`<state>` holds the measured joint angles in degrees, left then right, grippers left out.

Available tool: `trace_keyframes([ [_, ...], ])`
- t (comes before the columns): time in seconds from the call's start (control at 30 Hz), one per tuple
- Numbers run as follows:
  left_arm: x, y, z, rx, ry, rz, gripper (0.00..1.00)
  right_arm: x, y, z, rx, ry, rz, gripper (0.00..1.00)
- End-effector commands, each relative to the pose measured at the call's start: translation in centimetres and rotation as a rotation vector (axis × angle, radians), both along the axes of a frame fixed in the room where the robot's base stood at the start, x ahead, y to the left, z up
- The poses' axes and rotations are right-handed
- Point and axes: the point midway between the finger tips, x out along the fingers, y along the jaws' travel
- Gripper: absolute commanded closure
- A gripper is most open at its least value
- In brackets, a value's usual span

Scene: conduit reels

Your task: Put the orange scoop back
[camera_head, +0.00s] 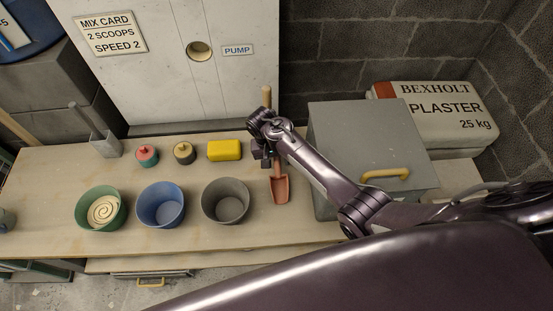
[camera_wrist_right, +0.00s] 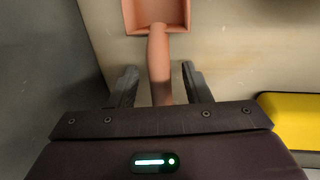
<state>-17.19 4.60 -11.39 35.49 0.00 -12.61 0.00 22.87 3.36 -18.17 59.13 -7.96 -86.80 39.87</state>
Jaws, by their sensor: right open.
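The orange scoop (camera_head: 280,188) lies on the workbench (camera_head: 150,237), its pan toward the front edge, just left of the grey lidded box (camera_head: 335,130). My right gripper (camera_head: 265,157) is low over the scoop's handle. In the right wrist view the scoop (camera_wrist_right: 158,50) has its handle running between the two fingers of my right gripper (camera_wrist_right: 161,88). The fingers stand apart with a gap on both sides of the handle, so it is open. The head view hides the handle's end behind the gripper. My left gripper is not in view.
Green (camera_head: 101,209), blue (camera_head: 161,206) and grey (camera_head: 226,201) buckets stand left of the scoop. A yellow block (camera_head: 225,150) lies behind them, near my right gripper. The grey box's lid has a tan handle (camera_head: 385,174). A plaster bag (camera_head: 440,112) lies behind it.

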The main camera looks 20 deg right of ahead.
Motion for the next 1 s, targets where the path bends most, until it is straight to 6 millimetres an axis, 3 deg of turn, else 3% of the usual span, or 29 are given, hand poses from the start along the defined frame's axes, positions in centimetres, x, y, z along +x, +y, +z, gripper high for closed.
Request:
trace_keyframes([
  [0.17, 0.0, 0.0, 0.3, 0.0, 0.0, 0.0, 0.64, 0.2, 0.4, 1.9, 0.001, -0.003, 0.001, 0.56],
  [0.6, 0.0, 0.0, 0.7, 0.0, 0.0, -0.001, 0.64, 0.8, 2.0, 10.3, 0.001, -0.002, 0.0, 0.56],
  [0.8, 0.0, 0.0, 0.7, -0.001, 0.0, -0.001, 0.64, 0.9, 2.3, 11.7, 0.001, 0.0, 0.0, 0.56],
  [1.0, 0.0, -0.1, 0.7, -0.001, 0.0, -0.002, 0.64, 0.9, 2.3, 11.8, 0.001, 0.001, 0.0, 0.56],
])
